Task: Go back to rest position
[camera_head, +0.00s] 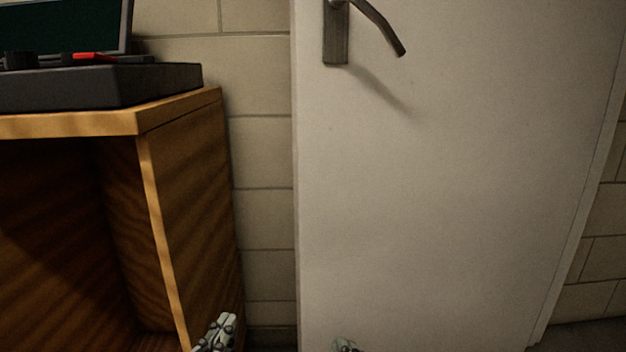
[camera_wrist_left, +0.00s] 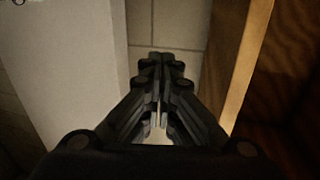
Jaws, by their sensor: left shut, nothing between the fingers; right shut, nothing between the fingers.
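My left gripper (camera_head: 218,332) shows at the bottom edge of the head view, in front of the lower right side of the wooden cabinet (camera_head: 185,190). In the left wrist view the left gripper (camera_wrist_left: 160,62) has its fingers together, with nothing held between them. My right gripper (camera_head: 345,346) just shows at the bottom edge of the head view, in front of the white door (camera_head: 440,190). Only its tip is visible; it looks shut and no object shows at it.
A dark case (camera_head: 130,86) with a raised lid and a red item (camera_head: 90,56) sits on the cabinet top. The door has a dark lever handle (camera_head: 378,25). A pale block wall (camera_head: 262,180) lies between cabinet and door. The cabinet edge (camera_wrist_left: 245,65) is close to the left gripper.

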